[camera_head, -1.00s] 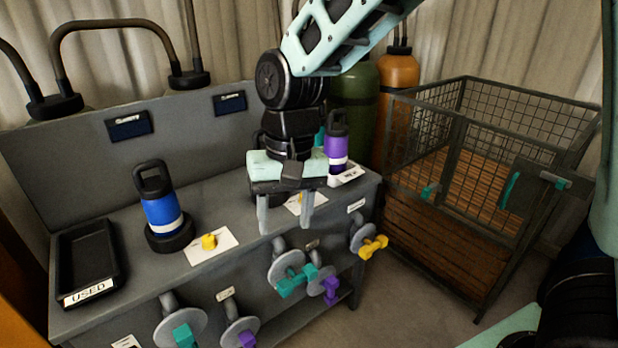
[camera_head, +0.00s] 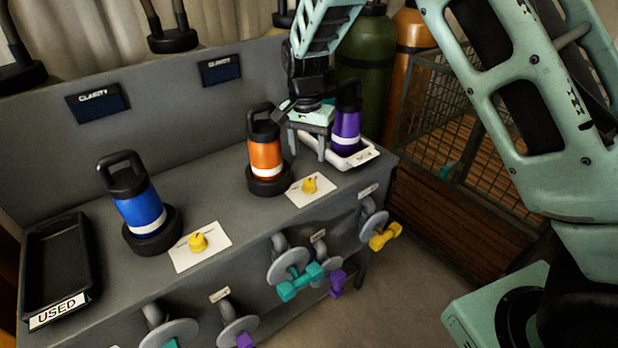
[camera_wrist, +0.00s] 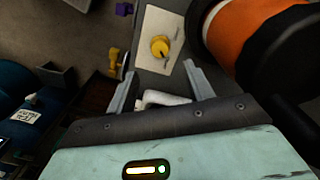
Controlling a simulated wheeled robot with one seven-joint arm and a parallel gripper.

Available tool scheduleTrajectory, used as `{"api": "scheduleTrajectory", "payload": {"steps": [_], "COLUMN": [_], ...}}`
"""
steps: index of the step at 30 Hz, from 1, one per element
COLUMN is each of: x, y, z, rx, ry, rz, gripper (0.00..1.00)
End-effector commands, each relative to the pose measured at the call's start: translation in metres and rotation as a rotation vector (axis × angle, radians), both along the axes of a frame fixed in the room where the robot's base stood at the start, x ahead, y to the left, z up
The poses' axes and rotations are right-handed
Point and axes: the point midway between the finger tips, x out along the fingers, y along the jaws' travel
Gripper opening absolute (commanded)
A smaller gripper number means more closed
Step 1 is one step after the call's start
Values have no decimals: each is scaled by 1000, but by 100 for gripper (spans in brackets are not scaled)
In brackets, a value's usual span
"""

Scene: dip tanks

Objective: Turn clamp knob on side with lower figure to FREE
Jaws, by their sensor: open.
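Two yellow clamp knobs sit on white cards on the grey bench: the left knob (camera_head: 197,242) by the blue bottle (camera_head: 138,207), the right knob (camera_head: 310,185) by the orange bottle (camera_head: 265,155). Each bottle stands in a black round holder. The left display (camera_head: 97,102) and right display (camera_head: 220,70) read CLARITY; their figures are too small to read. My gripper (camera_head: 307,148) is open and empty, above the bench between the orange and purple bottles. In the wrist view the right knob (camera_wrist: 160,46) shows beyond the fingertips (camera_wrist: 160,72), apart from them.
A purple bottle (camera_head: 347,132) stands in a white tray (camera_head: 365,158), close by my gripper. A black USED tray (camera_head: 55,250) is at the left. Teal, purple and yellow handles (camera_head: 384,236) stick out of the bench front. A mesh crate (camera_head: 470,190) stands at the right.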

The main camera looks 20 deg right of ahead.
Motion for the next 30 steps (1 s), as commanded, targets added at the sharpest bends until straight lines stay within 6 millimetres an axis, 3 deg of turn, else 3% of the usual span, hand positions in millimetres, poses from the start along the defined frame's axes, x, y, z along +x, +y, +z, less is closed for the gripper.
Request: {"api": "scheduleTrajectory", "payload": {"steps": [6, 13, 19, 28, 30], "x": [-2, -2, -2, -2, -2], "y": [-2, -2, -2, -2, -2], "z": [-47, -83, -97, -98, -98], "rx": [-2, -1, 1, 1, 1], "ry": [4, 2, 1, -1, -1], "rz": [0, 1, 1, 1, 1], "gripper": [52, 52, 52, 52, 33]}}
